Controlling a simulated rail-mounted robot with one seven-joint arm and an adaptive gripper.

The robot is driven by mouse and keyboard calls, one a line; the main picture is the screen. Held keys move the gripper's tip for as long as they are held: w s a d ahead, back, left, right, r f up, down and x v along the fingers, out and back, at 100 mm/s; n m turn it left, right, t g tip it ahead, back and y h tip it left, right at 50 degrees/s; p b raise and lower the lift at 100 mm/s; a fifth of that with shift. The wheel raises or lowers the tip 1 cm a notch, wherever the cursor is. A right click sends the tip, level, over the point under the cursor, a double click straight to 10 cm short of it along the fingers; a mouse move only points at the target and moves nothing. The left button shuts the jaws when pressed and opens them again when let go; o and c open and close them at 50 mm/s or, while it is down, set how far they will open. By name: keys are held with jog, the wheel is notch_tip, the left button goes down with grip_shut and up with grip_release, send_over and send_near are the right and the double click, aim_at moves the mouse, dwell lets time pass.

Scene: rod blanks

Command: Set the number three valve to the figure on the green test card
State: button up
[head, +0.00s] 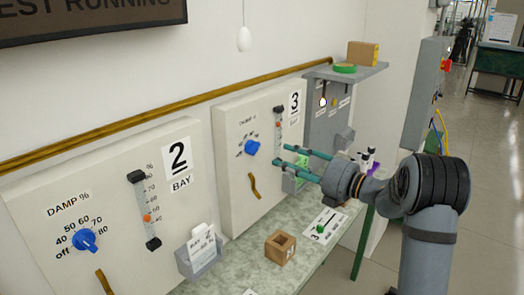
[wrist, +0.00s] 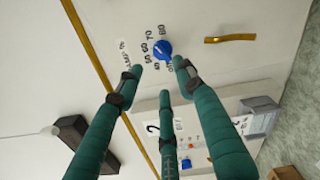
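The number three valve is a blue knob (head: 252,148) on the bay 3 panel (head: 232,180), ringed by printed figures too small to read surely. It also shows in the wrist view (wrist: 162,49), with its pointer toward the lower right. My gripper (head: 277,156) has teal fingers, spread and empty, in front of the panel to the right of the knob. In the wrist view the fingertips (wrist: 160,77) are apart from each other, with the knob just beyond them. A green card (head: 303,161) stands in the bay 3 holder, partly hidden by my fingers; its figure is not readable.
The bay 2 panel (head: 110,195) has its own blue knob (head: 84,240) and a white card (head: 202,240) in a holder. A brass pipe (head: 150,118) runs above the panels.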

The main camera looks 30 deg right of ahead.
aim_at(257, 149)
jog(key=p+x, duration=0.3)
jog(key=x, duration=0.5)
jog(key=shift+w+a, duration=0.15)
jog(key=shift+w, duration=0.1)
jog(key=shift+w+a+f, duration=0.1)
jog(key=shift+w+a, duration=0.05)
jog(key=shift+w, duration=0.25)
grip_shut()
